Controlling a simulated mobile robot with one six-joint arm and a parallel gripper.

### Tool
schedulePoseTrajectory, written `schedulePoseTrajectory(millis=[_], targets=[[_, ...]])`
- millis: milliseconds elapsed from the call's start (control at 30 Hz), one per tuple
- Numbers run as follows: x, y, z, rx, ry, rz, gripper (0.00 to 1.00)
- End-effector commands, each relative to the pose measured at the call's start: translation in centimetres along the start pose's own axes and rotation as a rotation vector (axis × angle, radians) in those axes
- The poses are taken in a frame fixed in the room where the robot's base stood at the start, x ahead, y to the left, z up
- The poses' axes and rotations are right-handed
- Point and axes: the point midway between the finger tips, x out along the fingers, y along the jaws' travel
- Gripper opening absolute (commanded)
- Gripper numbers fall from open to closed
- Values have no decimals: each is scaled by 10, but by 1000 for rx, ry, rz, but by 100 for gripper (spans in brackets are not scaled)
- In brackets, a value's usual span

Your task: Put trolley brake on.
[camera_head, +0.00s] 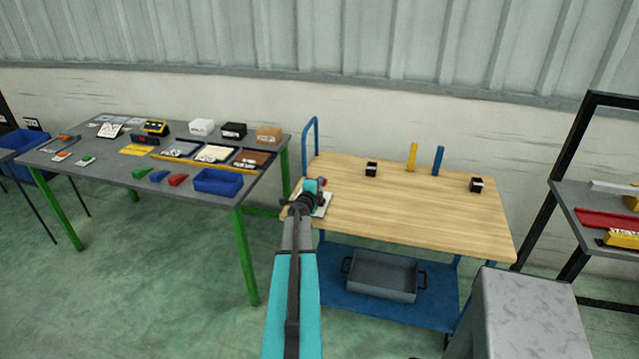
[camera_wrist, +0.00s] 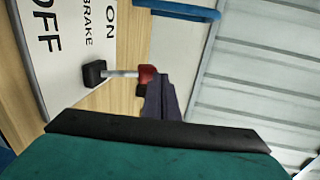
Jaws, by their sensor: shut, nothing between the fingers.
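The trolley (camera_head: 420,215) has a wooden top, a blue handle and a blue lower shelf. The brake lever has a black base, a grey rod (camera_wrist: 120,74) and a red knob (camera_wrist: 147,74); the knob also shows in the head view (camera_head: 323,181). Beside it is a white plate (camera_wrist: 75,45) marked ON, BRAKE and OFF. In the wrist view the rod points right from its base, toward the ON side; its true tilt is unclear. My gripper (camera_wrist: 160,92) is shut and empty, its dark fingers right at the knob. I cannot tell whether they touch it.
The blue trolley handle (camera_head: 310,145) rises just behind my gripper. Two black blocks (camera_head: 371,169), a yellow post (camera_head: 412,156) and a blue post stand along the trolley's back. A grey tray (camera_head: 382,277) sits on the lower shelf. A cluttered grey table (camera_head: 150,185) stands at left.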

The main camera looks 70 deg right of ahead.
Motion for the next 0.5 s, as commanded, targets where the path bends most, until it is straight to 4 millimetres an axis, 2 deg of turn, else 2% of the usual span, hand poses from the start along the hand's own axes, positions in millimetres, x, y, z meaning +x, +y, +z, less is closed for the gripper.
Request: schedulePoseTrajectory(millis=[300, 500], targets=[[-35, -13, 2, 0, -3, 1, 0], [-51, -17, 1, 2, -2, 0, 0]])
